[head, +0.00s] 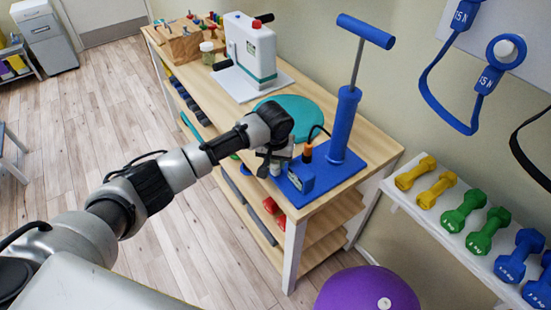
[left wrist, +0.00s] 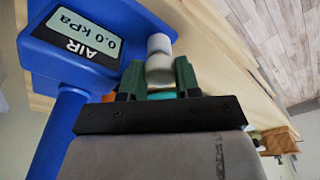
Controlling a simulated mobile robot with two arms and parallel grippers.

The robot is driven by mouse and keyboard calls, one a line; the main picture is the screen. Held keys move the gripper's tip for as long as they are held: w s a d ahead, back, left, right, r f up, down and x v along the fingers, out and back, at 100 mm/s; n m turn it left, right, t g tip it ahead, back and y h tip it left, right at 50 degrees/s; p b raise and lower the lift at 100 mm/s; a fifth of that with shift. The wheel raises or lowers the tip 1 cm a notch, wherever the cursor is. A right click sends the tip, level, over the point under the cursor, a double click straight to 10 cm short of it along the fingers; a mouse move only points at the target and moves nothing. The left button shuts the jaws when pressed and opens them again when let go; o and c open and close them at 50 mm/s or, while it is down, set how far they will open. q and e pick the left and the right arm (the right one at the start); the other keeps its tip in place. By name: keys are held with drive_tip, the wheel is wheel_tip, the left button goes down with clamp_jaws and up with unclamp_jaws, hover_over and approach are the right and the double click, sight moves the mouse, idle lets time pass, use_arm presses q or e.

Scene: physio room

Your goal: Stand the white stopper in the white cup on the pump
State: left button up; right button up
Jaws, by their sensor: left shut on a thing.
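The blue pump (head: 345,125) stands on its blue base at the near end of the wooden bench, with a T-handle on top. Its gauge box (head: 300,178) also shows in the left wrist view (left wrist: 85,40), reading 0.0 kPa. My left gripper (head: 268,163) is over the left edge of the base, beside the gauge. In the left wrist view its green fingers are shut on the white stopper (left wrist: 160,70). The white cup (left wrist: 158,42) shows just beyond the stopper, in line with it. I cannot tell whether the stopper is inside the cup or only against it. My right gripper is out of view.
A teal disc (head: 300,112) lies behind my gripper on the bench (head: 375,150). A white device (head: 250,50) and a wooden peg block (head: 185,42) stand farther back. An orange-and-black fitting (head: 307,153) rises beside the gauge. Dumbbells (head: 440,190) are at right, a purple ball (head: 365,290) below.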

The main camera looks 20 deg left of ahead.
use_arm(q)
drive_tip(key=shift+f, duration=0.25)
drive_tip(key=o, duration=0.7)
drive_tip(key=shift+o, duration=1.3)
drive_tip(key=shift+a, duration=0.15)
drive_tip(key=shift+o, duration=0.2)
drive_tip(key=shift+d, duration=0.25)
